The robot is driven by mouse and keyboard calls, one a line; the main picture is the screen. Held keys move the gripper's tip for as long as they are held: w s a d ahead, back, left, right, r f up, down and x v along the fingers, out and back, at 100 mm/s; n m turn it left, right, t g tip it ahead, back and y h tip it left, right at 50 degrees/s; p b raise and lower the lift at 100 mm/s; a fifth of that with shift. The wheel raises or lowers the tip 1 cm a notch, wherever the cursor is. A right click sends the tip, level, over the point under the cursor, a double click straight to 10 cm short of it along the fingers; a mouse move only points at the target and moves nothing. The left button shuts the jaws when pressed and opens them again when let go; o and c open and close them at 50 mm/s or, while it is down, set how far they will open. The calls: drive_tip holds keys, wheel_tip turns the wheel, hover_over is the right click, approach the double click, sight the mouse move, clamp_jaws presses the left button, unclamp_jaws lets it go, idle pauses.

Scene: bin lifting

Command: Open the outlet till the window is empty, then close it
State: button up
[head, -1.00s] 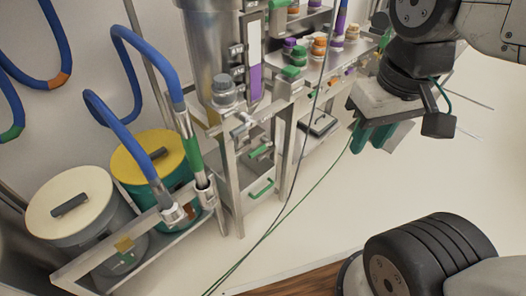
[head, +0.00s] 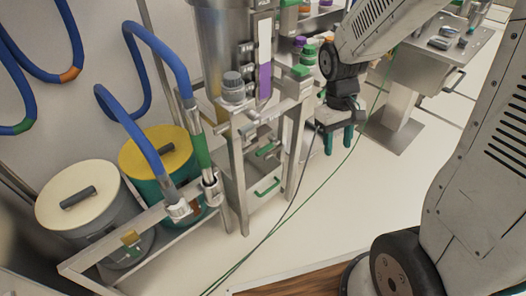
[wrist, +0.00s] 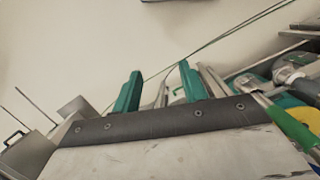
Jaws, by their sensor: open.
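A steel hopper (head: 218,65) stands in a metal frame in the head view. Its upright sight window (head: 265,50) is white in its upper part and purple (head: 265,82) below. Under the hopper, a small green handle (head: 266,150) sits at the frame; I cannot tell for sure that it is the outlet's. My gripper (head: 338,141) hangs to the right of the frame, apart from it, with its two green fingers spread. The wrist view shows the same fingers (wrist: 160,85) apart with nothing gripped between them.
Two lidded drums (head: 90,205) and blue hoses (head: 150,45) are at left. A thin green cable (head: 300,210) crosses the floor. A steel table (head: 445,65) stands at back right.

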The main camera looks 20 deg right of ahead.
drive_tip(key=w+d+f+n+t, duration=0.1)
drive_tip(key=w+d+f+n, duration=0.15)
drive_tip(key=w+f, duration=0.75)
drive_tip(key=n+t+y, duration=0.8)
drive_tip(key=n+t, duration=0.7)
drive_tip(key=n, duration=0.4)
approach(263, 150)
drive_tip(key=w+a+f, duration=0.1)
drive_tip(key=w+f, duration=0.1)
drive_tip(key=w, duration=0.1)
drive_tip(key=x, duration=0.7)
drive_tip(key=shift+w+a, duration=0.1)
drive_tip(key=shift+w, duration=0.1)
clamp_jaws()
